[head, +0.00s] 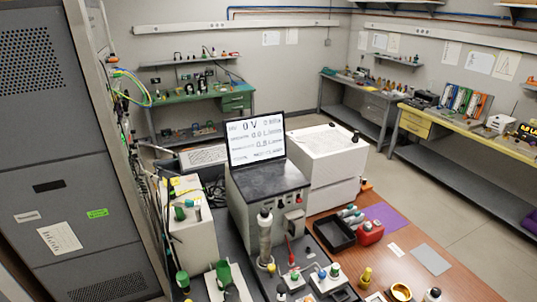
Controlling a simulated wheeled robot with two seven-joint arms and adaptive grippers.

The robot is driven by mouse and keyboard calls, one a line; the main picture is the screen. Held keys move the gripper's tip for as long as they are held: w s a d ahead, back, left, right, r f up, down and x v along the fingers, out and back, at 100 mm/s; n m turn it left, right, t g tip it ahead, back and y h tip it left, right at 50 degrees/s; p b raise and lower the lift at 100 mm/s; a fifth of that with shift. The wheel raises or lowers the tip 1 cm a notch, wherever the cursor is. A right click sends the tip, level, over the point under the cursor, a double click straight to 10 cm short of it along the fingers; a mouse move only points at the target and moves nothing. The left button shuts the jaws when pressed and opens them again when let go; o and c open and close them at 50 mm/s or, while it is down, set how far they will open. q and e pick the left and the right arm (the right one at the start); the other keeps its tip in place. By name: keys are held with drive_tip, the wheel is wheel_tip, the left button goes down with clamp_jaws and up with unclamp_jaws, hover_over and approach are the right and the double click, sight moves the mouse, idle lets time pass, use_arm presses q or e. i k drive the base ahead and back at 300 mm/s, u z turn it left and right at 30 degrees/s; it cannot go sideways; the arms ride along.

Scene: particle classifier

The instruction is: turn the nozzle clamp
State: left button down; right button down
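Neither of my grippers shows in the head view. I cannot tell for sure which part is the nozzle clamp. Small green-topped fittings (223,274) stand at the lower left of the bench. Small white blocks with knobs (294,279) sit right of the column's base.
A black tray (334,235) and a red item (369,232) lie on the brown bench (440,288), near a purple mat (386,216). A white box (327,165) stands behind. A tall grey cabinet (65,150) fills the left side. Bare floor lies behind the bench.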

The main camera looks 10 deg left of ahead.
sight(321, 274)
drive_tip(key=u, duration=0.05)
drive_tip(key=k, duration=1.05)
drive_tip(key=z, duration=0.85)
drive_tip(key=i, duration=0.7)
drive_tip(key=u, duration=0.55)
drive_tip(key=i, duration=0.65)
drive_tip(key=u, duration=0.65)
